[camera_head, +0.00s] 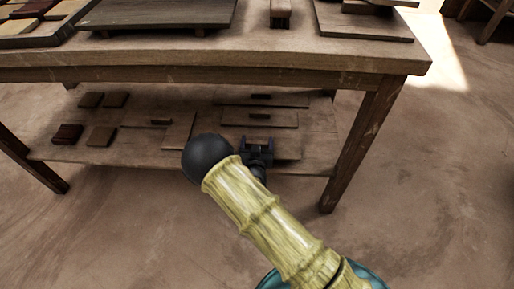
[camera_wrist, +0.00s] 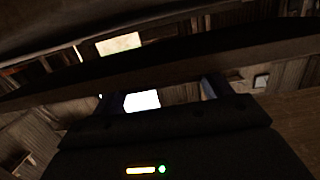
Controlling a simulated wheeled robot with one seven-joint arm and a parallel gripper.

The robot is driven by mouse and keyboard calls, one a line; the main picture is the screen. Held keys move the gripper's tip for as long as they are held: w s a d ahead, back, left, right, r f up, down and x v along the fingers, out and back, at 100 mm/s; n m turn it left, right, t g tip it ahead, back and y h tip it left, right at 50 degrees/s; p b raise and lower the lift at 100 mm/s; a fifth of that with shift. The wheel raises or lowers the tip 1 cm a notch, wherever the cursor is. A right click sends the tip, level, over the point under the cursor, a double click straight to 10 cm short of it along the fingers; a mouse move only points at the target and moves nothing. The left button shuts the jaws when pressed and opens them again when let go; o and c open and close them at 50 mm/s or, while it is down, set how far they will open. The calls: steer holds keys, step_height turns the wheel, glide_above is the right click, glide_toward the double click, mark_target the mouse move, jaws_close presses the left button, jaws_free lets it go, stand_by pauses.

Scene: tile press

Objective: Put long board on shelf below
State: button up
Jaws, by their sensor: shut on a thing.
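The shelf below (camera_head: 75,152) is the lower plank of a wooden table. My gripper (camera_head: 257,147) is over its front right part, under the tabletop, shut on a wooden board. I take this as the long board (camera_head: 288,148); part of it shows right of the gripper, low over or on the shelf, and I cannot tell if it touches. In the wrist view its long edge (camera_wrist: 150,79) appears to run across the picture by the fingers (camera_wrist: 160,93). My wrist and the gripper hide much of the board in the head view.
Boards with small handles (camera_head: 260,118) lie behind the gripper on the shelf. Small square tiles (camera_head: 101,136) are at its left. The tabletop (camera_head: 250,52) overhangs the shelf, and a table leg (camera_head: 362,140) stands to the right. The floor in front is clear.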

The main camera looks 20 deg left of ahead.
steer(key=shift+f+b, duration=0.4)
steer(key=shift+f, duration=0.85)
steer(key=shift+f, duration=0.15)
steer(key=o, duration=1.1)
steer(key=shift+w, duration=0.1)
steer(key=shift+o, duration=0.2)
steer(key=shift+d, duration=0.1)
steer(key=shift+s, duration=0.2)
steer(key=p+v, duration=0.4)
steer(key=v, duration=0.8)
steer(key=shift+p, duration=0.35)
steer(key=shift+w, duration=0.15)
